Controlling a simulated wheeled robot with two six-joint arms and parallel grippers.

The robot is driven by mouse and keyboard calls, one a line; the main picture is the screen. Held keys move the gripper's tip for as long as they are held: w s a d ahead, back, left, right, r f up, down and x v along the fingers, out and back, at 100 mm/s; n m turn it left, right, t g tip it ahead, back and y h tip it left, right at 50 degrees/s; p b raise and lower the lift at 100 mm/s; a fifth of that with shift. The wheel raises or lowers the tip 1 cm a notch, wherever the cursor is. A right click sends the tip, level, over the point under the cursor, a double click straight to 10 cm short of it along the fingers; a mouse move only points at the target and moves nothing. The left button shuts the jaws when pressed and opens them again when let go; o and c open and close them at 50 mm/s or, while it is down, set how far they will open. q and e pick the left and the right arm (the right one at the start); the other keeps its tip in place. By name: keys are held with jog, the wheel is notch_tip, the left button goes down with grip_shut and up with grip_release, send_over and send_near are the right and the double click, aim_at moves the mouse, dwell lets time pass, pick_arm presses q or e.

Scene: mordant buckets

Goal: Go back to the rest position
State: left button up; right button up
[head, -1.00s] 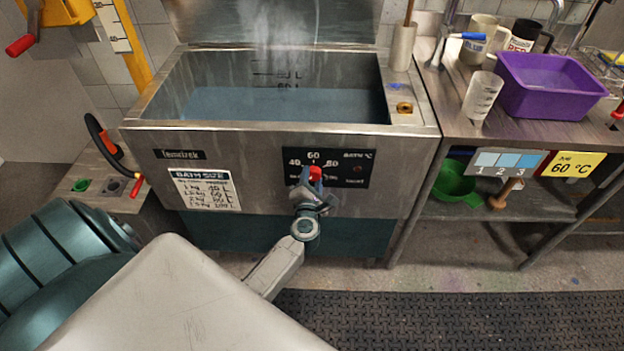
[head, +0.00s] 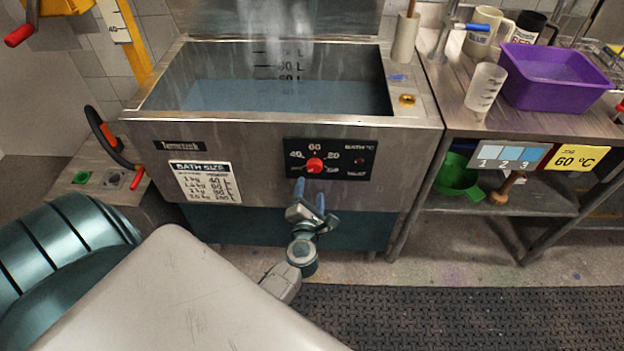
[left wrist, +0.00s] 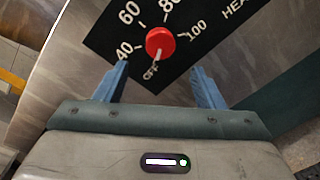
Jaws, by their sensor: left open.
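My left gripper (head: 309,196) is open and empty, just below and in front of the red temperature knob (head: 314,165) on the bath's black control panel (head: 352,160). In the left wrist view, the two blue fingers of the gripper (left wrist: 162,90) stand apart, with the knob (left wrist: 160,42) beyond them and not between them. The knob's pale mark points near OFF in that view. My right gripper is not in view.
The steel bath (head: 155,135) holds bluish water (head: 290,95) with steam above. A bench (head: 450,110) at right carries a purple tub (head: 555,80) and a beaker (head: 485,88). A green bowl (head: 455,180) sits on the shelf below. Dark matting (head: 450,315) covers the floor.

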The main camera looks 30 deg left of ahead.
pick_arm(q)
jog(key=shift+v, duration=1.15)
